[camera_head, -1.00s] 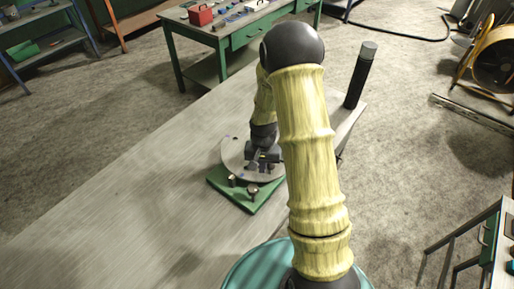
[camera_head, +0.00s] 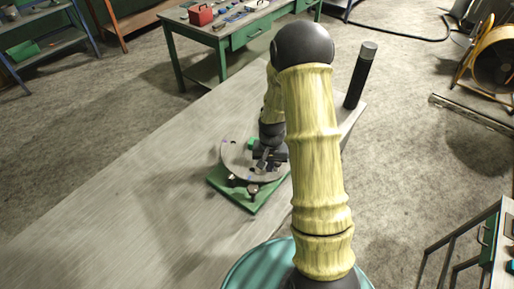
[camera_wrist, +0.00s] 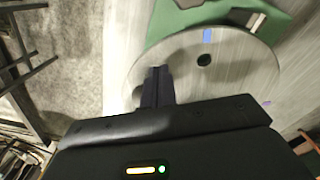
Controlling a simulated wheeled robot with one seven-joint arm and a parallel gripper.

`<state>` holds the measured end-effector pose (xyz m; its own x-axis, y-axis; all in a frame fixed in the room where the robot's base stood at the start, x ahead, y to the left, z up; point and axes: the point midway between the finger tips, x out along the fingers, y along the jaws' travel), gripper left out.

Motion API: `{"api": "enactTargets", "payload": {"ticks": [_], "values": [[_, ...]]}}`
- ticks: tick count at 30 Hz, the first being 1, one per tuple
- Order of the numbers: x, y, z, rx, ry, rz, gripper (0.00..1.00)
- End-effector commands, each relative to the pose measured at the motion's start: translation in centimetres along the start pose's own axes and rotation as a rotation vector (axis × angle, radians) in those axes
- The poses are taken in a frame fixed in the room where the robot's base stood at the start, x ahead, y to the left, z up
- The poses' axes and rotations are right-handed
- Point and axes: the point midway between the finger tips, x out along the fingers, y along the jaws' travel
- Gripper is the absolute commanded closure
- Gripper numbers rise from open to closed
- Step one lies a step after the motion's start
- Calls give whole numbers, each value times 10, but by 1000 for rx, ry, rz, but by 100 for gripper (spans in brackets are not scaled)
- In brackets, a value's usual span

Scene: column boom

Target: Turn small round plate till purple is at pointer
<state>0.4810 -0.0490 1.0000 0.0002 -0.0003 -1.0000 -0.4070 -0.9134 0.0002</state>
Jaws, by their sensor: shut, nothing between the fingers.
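The small round plate (camera_head: 236,163) is a grey disc lying on a green base (camera_head: 217,182) on the bench. In the wrist view the plate (camera_wrist: 232,72) has a dark centre hole, a blue mark (camera_wrist: 207,36) near the base side and a purple mark (camera_wrist: 266,103) at its right rim. My gripper (camera_head: 266,165) is at the plate's right part in the head view. In the wrist view its fingers (camera_wrist: 160,72) are together, empty, over the plate's left part near the rim. I cannot tell whether they touch it. I cannot clearly make out the pointer.
Two short dark posts, one of them a knob (camera_head: 253,191), stand at the base's front edge. A tall black cylinder (camera_head: 361,75) stands at the bench's far right corner. The grey bench (camera_head: 130,185) is clear left of the plate. A green workbench (camera_head: 232,40) stands behind.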

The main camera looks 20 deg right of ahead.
Motion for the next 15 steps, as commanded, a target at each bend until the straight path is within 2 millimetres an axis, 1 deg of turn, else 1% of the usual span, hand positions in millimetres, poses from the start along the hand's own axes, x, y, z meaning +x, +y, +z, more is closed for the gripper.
{"api": "enactTargets", "payload": {"ticks": [15], "values": [[0,6,-2,1,0,0,100]]}}
